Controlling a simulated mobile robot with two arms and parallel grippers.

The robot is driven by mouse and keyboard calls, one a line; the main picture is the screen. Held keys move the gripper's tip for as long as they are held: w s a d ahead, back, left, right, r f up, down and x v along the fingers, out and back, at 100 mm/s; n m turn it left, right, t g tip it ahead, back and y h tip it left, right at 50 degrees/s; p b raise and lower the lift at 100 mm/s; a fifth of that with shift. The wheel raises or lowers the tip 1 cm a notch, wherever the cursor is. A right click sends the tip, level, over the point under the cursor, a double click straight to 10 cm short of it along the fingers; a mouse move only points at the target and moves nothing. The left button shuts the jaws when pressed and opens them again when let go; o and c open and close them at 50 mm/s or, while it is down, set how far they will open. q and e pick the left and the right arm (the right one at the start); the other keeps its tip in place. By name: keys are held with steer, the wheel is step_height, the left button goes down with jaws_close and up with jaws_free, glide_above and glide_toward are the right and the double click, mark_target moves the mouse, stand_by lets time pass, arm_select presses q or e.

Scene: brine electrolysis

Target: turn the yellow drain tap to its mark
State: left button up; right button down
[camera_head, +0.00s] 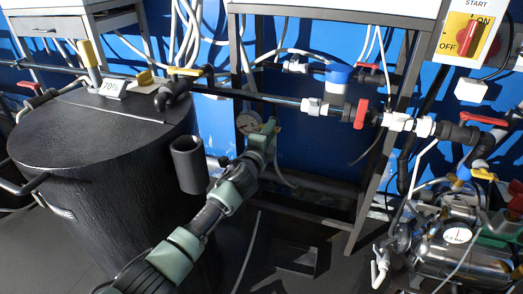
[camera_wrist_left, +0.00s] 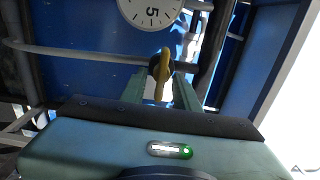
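A yellow tap handle (camera_wrist_left: 162,76) on a dark round hub shows in the left wrist view, pointing down the picture between my left gripper's fingers. My left gripper (camera_wrist_left: 162,88) is open, with one green finger on each side of the handle. Small gaps seem to show between fingers and handle; contact is not clear. In the head view the left gripper (camera_head: 268,130) reaches up to the pipework beside a round gauge, and hides most of the tap. I cannot make out the tap's mark. My right gripper is not in view.
A round gauge (camera_head: 248,123) is close left of the gripper; its dial (camera_wrist_left: 150,10) also shows in the wrist view. A large black tank (camera_head: 90,130) with a black cup-like pipe (camera_head: 189,165) stands left. A grey frame leg (camera_head: 372,185) and a pump (camera_head: 455,250) are right.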

arm_select(q)
steer(key=s+a+r+n+b, duration=0.1)
steer(key=s+a+n+b, duration=0.2)
steer(key=n, duration=0.6)
steer(key=s+n+b, duration=0.3)
steer(key=s+n, duration=0.1)
steer(key=n, duration=0.5)
steer(key=s+a+f+g+y+p, duration=0.1)
steer(key=s+a+f+g+p, duration=0.1)
steer(key=f, duration=0.6)
steer(key=s+a+f+g+y+p, duration=0.1)
steer(key=s+a+f+g+p, duration=0.1)
steer(key=s+f+p, duration=0.2)
steer(key=s+a+f+n+g+y+p, duration=0.1)
steer(key=s+a+f+g+p, duration=0.1)
steer(key=f+p, duration=0.6)
step_height(320, 180, down, 4)
steer(key=shift+s+a+f, duration=0.2)
steer(key=shift+s+a, duration=0.4)
steer(key=shift+s, duration=0.5)
steer(key=shift+w, duration=0.1)
